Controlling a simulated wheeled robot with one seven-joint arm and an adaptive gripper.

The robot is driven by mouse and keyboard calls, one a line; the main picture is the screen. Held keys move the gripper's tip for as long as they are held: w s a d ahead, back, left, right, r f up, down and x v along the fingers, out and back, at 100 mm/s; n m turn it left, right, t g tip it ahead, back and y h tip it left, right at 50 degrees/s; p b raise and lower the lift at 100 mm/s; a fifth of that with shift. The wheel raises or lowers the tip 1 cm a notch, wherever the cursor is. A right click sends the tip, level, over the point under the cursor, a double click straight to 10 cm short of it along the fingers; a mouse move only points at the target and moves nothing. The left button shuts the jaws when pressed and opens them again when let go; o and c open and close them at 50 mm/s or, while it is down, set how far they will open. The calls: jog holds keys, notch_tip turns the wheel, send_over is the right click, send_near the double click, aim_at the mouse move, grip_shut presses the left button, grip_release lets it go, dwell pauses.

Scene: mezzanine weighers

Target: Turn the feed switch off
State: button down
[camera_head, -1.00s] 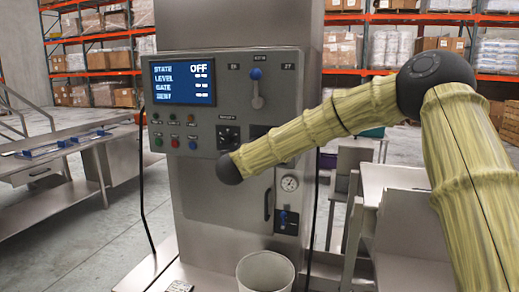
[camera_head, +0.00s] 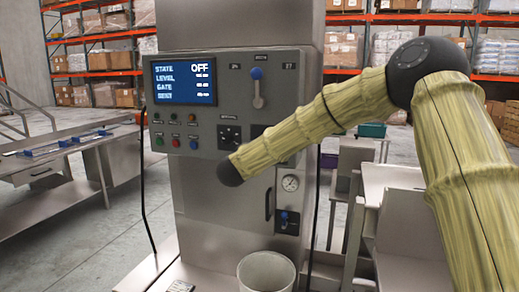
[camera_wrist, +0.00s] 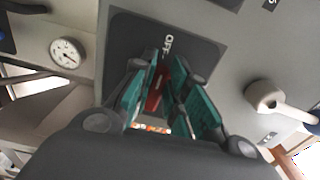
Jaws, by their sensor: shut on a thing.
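In the wrist view a dark switch plate (camera_wrist: 125,40) carries the word OFF. A red switch handle (camera_wrist: 155,92) stands between the teal fingers of my gripper (camera_wrist: 164,88), which is shut on it. The fingers hide part of the handle. In the head view the grey control cabinet (camera_head: 195,213) has a blue screen (camera_head: 183,82) reading STATE OFF. Part of the dark plate (camera_head: 257,131) shows at the right of the panel, beside my arm. My gripper is hidden behind my arm there.
A lever (camera_head: 257,90) with a blue knob is above the plate. A round gauge (camera_head: 290,183) and a small blue valve (camera_head: 284,218) sit below. A pale bucket (camera_head: 266,272) stands in front. A bench (camera_head: 60,160) is at left.

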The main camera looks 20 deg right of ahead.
jog(key=shift+f, duration=0.1)
jog(key=c, duration=1.4)
grip_release()
jog(key=v, duration=1.2)
